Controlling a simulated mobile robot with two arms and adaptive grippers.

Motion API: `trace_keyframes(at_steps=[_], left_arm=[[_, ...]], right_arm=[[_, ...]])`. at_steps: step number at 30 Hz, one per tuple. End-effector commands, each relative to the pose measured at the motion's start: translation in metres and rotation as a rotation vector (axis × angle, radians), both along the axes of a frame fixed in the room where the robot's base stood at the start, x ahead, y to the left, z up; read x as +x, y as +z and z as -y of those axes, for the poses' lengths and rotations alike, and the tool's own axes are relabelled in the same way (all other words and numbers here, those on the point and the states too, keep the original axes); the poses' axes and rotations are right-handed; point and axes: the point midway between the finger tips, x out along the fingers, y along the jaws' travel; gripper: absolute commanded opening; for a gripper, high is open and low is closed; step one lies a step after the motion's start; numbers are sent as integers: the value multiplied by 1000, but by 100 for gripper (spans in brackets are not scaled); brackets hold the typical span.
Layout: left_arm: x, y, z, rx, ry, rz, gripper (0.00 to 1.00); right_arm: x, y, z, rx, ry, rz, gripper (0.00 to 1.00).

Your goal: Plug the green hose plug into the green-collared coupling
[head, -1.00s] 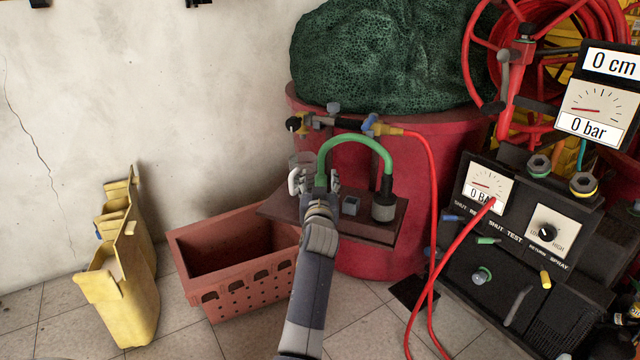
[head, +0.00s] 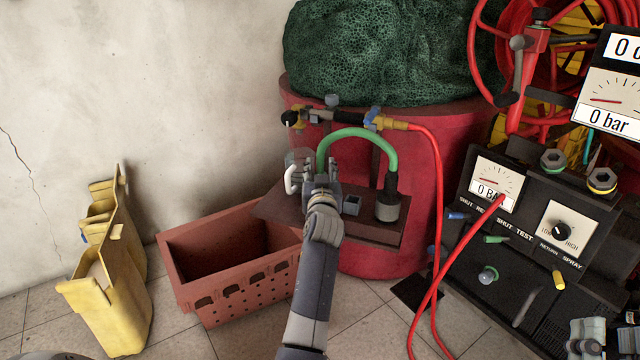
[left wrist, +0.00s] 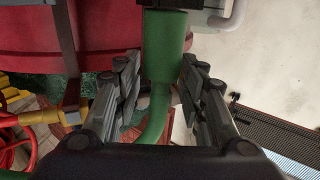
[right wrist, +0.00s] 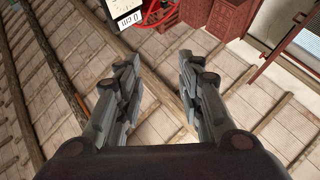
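The green hose plug (left wrist: 165,45) stands at the left end of a green hose (head: 362,133) that arcs over a dark shelf to a grey fitting (head: 388,206). My left gripper (head: 321,188) is at this plug; in the left wrist view its fingers (left wrist: 158,72) stand either side of it, open, with a gap at the left finger. My right gripper (right wrist: 158,68) is open and empty, and shows at the head view's bottom right corner.
A terracotta crate (head: 245,282) and a yellow container (head: 118,300) stand on the tiles at left. A red tub (head: 440,170) with a green net bundle (head: 390,55) is behind the shelf (head: 370,228). A red hose (head: 439,190) hangs before the machine (head: 490,240).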

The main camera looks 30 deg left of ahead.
Motion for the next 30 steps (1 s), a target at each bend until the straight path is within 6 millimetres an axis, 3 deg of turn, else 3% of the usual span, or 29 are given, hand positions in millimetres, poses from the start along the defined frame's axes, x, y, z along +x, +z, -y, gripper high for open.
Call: trace_keyframes(at_steps=[1,3,19,30], left_arm=[[0,0,0,0,0,0,18],[0,0,0,0,0,0,2],[0,2,-1,0,0,0,1],[2,14,-5,1,-2,0,1]], right_arm=[[0,0,0,0,0,-1,34],[0,0,0,0,0,-1,34],[3,-3,-1,-6,0,-23,34],[21,-46,2,-74,-16,-265,34]])
